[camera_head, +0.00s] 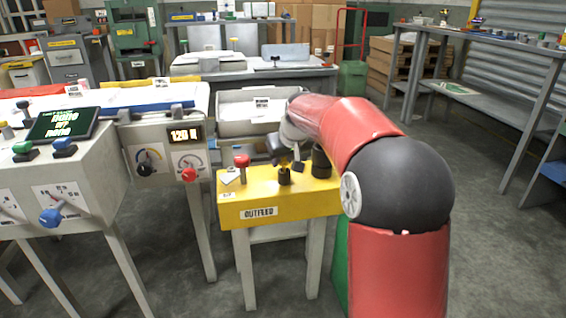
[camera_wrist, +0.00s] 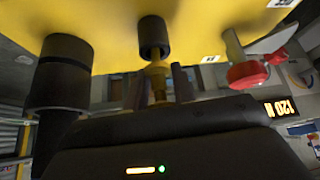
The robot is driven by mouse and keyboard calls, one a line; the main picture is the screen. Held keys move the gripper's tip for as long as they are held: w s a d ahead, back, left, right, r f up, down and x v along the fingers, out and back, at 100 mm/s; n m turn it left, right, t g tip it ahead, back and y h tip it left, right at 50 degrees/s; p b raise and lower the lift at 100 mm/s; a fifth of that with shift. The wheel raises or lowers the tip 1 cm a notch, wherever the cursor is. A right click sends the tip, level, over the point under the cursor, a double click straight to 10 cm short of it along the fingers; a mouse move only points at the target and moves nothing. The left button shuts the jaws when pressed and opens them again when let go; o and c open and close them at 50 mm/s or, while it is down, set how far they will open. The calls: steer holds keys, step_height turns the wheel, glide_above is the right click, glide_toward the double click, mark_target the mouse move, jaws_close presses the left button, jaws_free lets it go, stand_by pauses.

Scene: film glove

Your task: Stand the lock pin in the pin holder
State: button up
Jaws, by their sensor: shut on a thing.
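The lock pin is a brass-coloured piece (camera_wrist: 158,72) between my fingers in the wrist view. My gripper (camera_wrist: 160,85) is shut on it; in the head view my gripper (camera_head: 288,161) is just above the yellow stand. The pin holder appears to be the small black cup (camera_head: 284,178) on the stand's top. In the wrist view, the pin's end lies close to the open mouth of this cup (camera_wrist: 153,35). I cannot tell whether its tip is inside. The pin's lower part is partly hidden by the fingers.
The yellow stand (camera_head: 258,200) is labelled OUTFEED. A thicker black cylinder (camera_head: 321,162) stands right of the cup, close to my arm. A red-topped knob (camera_head: 242,161) and a white tag (camera_head: 229,177) are to the left. A grey tray (camera_head: 235,105) is behind.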

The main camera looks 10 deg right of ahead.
steer(key=shift+f, duration=0.3)
steer(key=shift+f+b, duration=0.45)
steer(key=shift+f, duration=0.15)
steer(key=o, duration=1)
steer(key=shift+c, duration=0.2)
steer(key=shift+r, duration=0.15)
steer(key=shift+r+p, duration=0.35)
steer(key=p+v, duration=0.1)
steer(key=v, duration=1.1)
steer(key=shift+r, duration=0.2)
